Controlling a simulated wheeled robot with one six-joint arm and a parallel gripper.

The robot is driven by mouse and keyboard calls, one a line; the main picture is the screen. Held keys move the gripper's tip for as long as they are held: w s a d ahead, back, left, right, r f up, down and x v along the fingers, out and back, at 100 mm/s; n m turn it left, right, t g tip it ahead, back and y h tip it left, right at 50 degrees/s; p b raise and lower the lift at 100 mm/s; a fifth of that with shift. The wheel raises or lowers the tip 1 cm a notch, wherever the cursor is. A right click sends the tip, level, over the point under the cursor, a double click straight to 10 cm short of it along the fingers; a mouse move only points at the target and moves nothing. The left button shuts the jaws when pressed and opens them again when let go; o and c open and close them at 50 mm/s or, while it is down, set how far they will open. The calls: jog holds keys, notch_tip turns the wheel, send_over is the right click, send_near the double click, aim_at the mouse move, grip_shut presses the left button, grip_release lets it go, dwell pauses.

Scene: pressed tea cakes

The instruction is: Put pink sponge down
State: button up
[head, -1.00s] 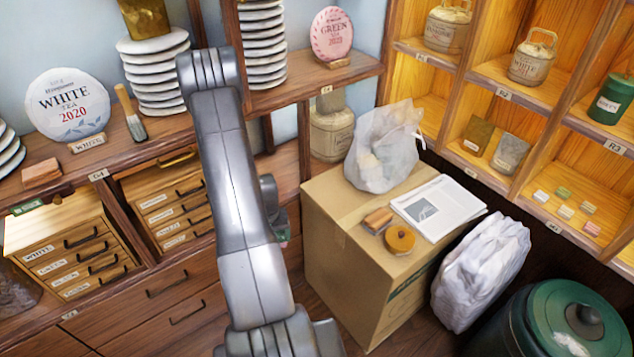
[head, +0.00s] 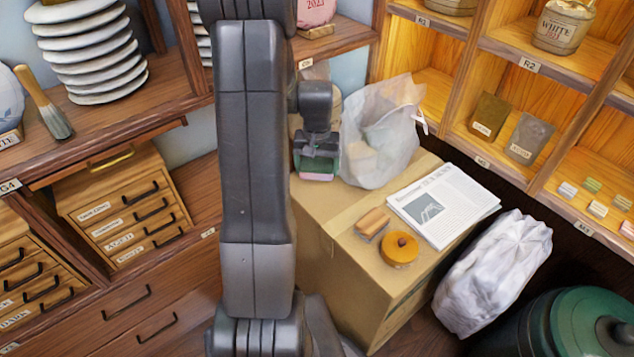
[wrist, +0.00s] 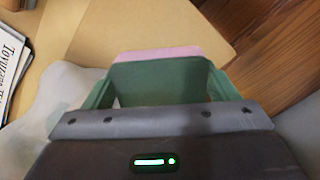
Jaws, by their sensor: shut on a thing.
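My gripper (head: 318,160) is shut on the pink sponge (head: 316,177), which shows as a small pink strip under the jaws in the head view. In the wrist view the sponge's pink edge (wrist: 165,53) sticks out past the green fingers of my gripper (wrist: 158,82). A dark green face spans the space between the fingers; I cannot tell whether it belongs to the sponge. The gripper is over the back left part of the cardboard box (head: 335,260), left of the translucent bag. I cannot tell whether the sponge touches the box.
The translucent bag (head: 378,135) stands close to the gripper's right. A newspaper (head: 445,208), an orange tape roll (head: 400,249) and a small wooden block (head: 371,224) lie on the box. A bare strip of box top runs between them and the bag. Shelves (head: 455,35) stand at right.

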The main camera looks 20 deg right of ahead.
aim_at(317, 188)
jog(key=shift+f, duration=2.75)
jog(key=shift+f, duration=0.1)
jog(key=shift+f+b, duration=0.15)
jog(key=shift+b, duration=0.25)
jog(key=o, duration=1)
jog(key=shift+c, duration=0.2)
notch_tip(317, 188, up, 12)
jog(key=shift+r+p, duration=0.25)
jog(key=shift+p, duration=0.6)
jog(key=shift+f, duration=0.1)
notch_tip(317, 188, down, 12)
jog(key=shift+b, duration=0.65)
jog(key=shift+r, duration=1.9)
